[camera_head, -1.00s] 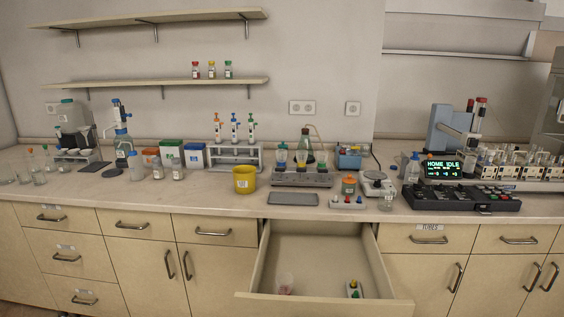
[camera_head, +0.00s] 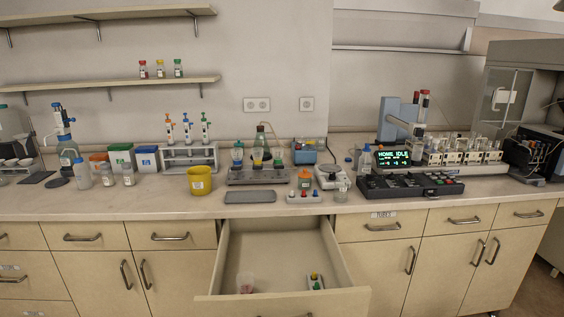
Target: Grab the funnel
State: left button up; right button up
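I cannot single out a funnel with certainty. White bowl- or funnel-shaped pieces (camera_head: 24,162) sit in a stand at the far left of the counter, partly cut off by the picture edge. Glass vessels with coloured contents stand in a grey rack (camera_head: 258,177) at mid-counter; their shapes are too small to tell. A clear cup-like piece (camera_head: 245,283) with something reddish at its base is in the open drawer (camera_head: 285,255). Neither of my grippers is in view.
A yellow container (camera_head: 200,181), a grey tray (camera_head: 250,197) and a black control panel (camera_head: 411,186) stand on the counter. A bare strip runs along its front left.

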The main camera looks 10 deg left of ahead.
aim_at(237, 153)
jog(key=i+j+z, duration=0.1)
jog(key=j+z, duration=1.05)
